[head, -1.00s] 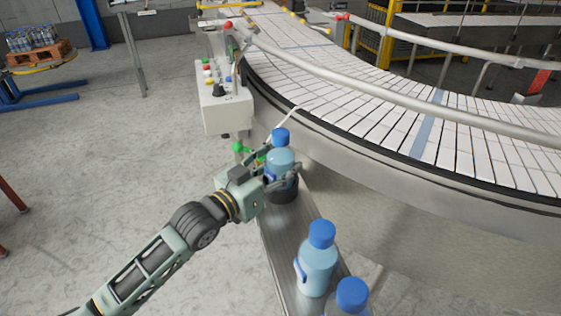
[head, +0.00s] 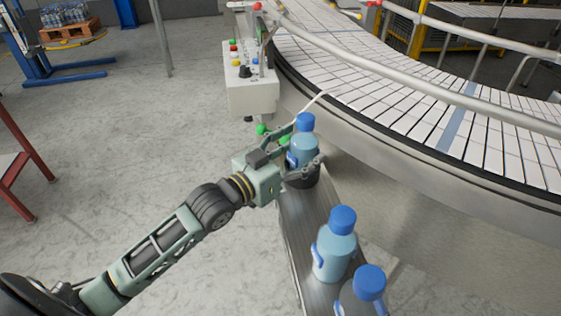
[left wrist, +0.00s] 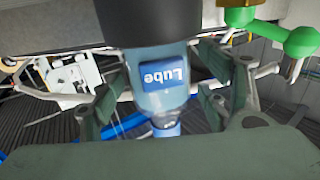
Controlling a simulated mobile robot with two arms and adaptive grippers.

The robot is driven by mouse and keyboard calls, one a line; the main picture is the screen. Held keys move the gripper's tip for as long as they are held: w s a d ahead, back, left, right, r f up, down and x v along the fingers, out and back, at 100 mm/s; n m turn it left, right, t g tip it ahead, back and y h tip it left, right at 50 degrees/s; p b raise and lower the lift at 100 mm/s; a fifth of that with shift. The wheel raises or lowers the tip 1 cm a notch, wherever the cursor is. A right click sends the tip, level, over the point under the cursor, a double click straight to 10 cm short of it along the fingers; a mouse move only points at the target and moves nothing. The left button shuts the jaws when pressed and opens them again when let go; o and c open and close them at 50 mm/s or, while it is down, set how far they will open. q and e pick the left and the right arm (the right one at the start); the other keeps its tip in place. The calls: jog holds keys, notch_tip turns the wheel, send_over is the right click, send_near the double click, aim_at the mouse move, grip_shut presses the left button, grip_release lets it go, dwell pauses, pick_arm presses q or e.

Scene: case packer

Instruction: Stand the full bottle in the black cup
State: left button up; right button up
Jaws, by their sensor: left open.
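A clear blue bottle with a blue cap (head: 304,146) stands upright in the black cup (head: 302,181) on the narrow metal ledge. My left gripper (head: 301,155) is open, with one finger on each side of the bottle. The left wrist view is upside down. It shows the bottle's "Lube" label (left wrist: 165,76) between the open fingers (left wrist: 160,95), with the black cup (left wrist: 150,18) at the top. I cannot tell whether a finger touches the bottle. My right gripper does not show.
Two more blue-capped bottles, one (head: 335,250) behind the other (head: 364,296), stand nearer on the metal ledge (head: 308,215). The curved conveyor (head: 400,100) runs along the right. A control box (head: 252,95) and a green knob (head: 262,129) are beyond the gripper.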

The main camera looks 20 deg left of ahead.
pick_arm(q)
jog(key=b+v, duration=0.2)
jog(key=v, duration=0.8)
jog(key=shift+s, duration=0.4)
jog(key=shift+a, duration=0.15)
